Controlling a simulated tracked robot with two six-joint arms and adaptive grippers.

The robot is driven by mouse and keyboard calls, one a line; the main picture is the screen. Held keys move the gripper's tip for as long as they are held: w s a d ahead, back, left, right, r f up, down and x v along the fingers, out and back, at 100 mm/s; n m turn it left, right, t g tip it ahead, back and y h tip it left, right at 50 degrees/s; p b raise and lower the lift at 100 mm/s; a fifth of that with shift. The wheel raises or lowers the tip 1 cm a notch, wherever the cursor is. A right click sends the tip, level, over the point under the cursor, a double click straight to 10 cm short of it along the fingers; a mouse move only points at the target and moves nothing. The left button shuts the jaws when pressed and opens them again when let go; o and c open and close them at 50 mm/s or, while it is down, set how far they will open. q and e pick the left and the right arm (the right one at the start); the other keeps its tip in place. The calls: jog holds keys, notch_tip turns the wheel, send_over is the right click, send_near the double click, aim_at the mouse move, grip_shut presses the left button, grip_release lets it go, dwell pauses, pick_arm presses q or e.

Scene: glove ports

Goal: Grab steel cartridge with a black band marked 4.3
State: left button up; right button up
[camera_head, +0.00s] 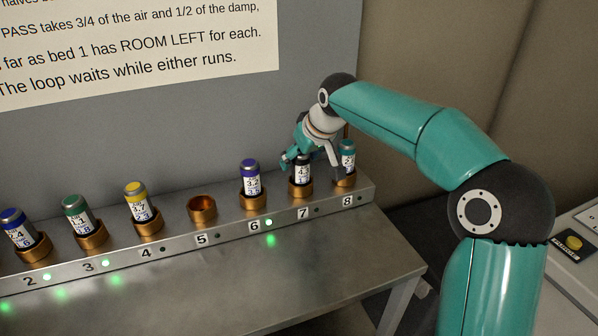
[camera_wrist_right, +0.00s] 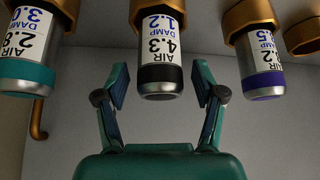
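The steel cartridge with a black band (camera_wrist_right: 160,75) stands in the copper socket above number 7. Its label in the right wrist view reads AIR 4.3, DAMP 1.2. In the head view the cartridge (camera_head: 301,172) shows partly below my gripper. My right gripper (camera_head: 312,160) is over it. In the right wrist view my right gripper (camera_wrist_right: 160,90) is open, with one finger on each side of the cartridge's banded end and a visible gap on both sides. My left gripper is not in view.
A teal-banded cartridge (camera_head: 347,155) in socket 8 and a purple-banded one (camera_head: 250,178) in socket 6 stand close on either side. Socket 5 (camera_head: 202,208) is empty. Yellow (camera_head: 137,203), green (camera_head: 78,215) and blue (camera_head: 19,229) cartridges stand further left. A wall rises behind the rack.

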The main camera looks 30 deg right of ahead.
grip_shut()
jog(key=shift+r, duration=0.1)
